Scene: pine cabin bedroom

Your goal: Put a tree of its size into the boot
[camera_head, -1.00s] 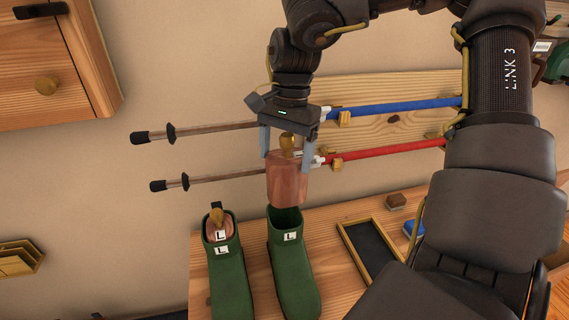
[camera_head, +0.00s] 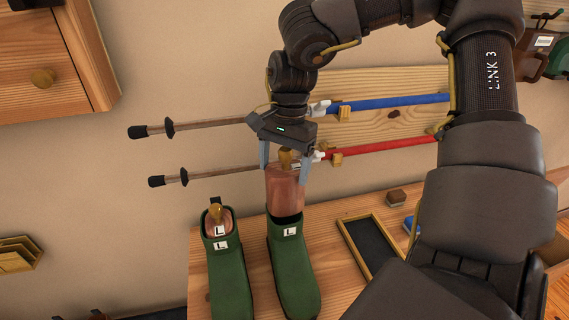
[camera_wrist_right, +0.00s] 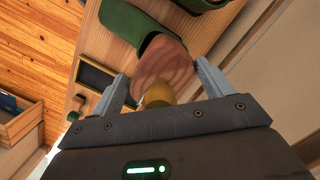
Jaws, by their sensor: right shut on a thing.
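My right gripper (camera_head: 284,163) is shut on a wooden boot tree (camera_head: 286,192) with a brass knob. The tree is upright, its lower end at or just inside the opening of the right green boot (camera_head: 292,268), which is tagged L. The wrist view also shows the tree (camera_wrist_right: 163,65) between the fingers (camera_wrist_right: 160,88), with a green boot (camera_wrist_right: 150,28) beyond it. The left green boot (camera_head: 229,280), also tagged L, holds another tree (camera_head: 216,218) tagged L. Any tag on the held tree is hidden. My left gripper is not in view.
The boots stand on a wooden bench (camera_head: 335,280). A dark tray with a wooden rim (camera_head: 347,232), a small brown block (camera_head: 396,197) and a blue item lie to the right. Trekking poles with blue (camera_head: 395,103) and red shafts hang on the wall behind.

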